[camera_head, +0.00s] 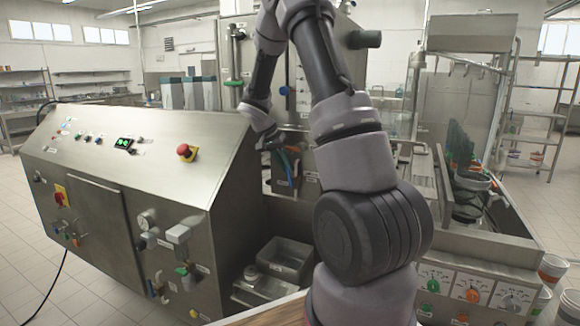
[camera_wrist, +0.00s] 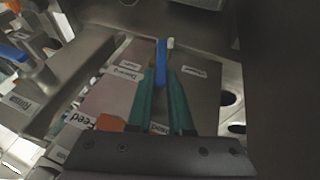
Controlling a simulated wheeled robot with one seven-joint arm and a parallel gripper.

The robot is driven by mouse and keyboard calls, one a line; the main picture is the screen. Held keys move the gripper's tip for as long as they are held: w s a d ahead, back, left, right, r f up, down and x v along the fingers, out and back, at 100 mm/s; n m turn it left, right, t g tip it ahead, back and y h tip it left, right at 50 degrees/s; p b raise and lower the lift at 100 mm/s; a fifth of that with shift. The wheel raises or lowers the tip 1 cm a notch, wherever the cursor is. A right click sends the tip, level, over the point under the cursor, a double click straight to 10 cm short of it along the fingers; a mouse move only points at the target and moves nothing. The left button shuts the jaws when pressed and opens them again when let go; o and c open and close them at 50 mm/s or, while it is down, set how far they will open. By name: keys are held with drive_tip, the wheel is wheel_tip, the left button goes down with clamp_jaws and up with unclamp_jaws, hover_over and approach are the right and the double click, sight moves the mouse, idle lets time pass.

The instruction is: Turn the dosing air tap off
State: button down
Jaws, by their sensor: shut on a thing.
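A blue tap lever (camera_wrist: 161,52) stands upright in the wrist view, on a grey plate with small labels. A label left of it seems to read "Dosing" (camera_wrist: 130,72); the one on its right is too blurred to read surely. The green fingers of my gripper (camera_wrist: 162,76) are shut on the lever, one on each side of its lower part. In the head view my gripper (camera_head: 270,142) is small and partly hidden, at the machine behind the sloped control cabinet. Blue tubing or a lever (camera_head: 287,163) shows just below it.
In the wrist view, an orange part (camera_wrist: 111,123) by a "Feed" label lies left of the fingers, and another blue lever (camera_wrist: 12,52) is at the far left by a "Rinse" label. The steel cabinet (camera_head: 130,150) with a red stop button (camera_head: 187,152) stands at left.

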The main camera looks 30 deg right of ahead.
drive_tip(key=shift+w+a+f+g+h, duration=0.2)
drive_tip(key=shift+w+g+h, duration=0.1)
drive_tip(key=shift+g+h, duration=0.1)
drive_tip(key=c, duration=0.8)
unclamp_jaws()
drive_tip(key=shift+r, duration=0.1)
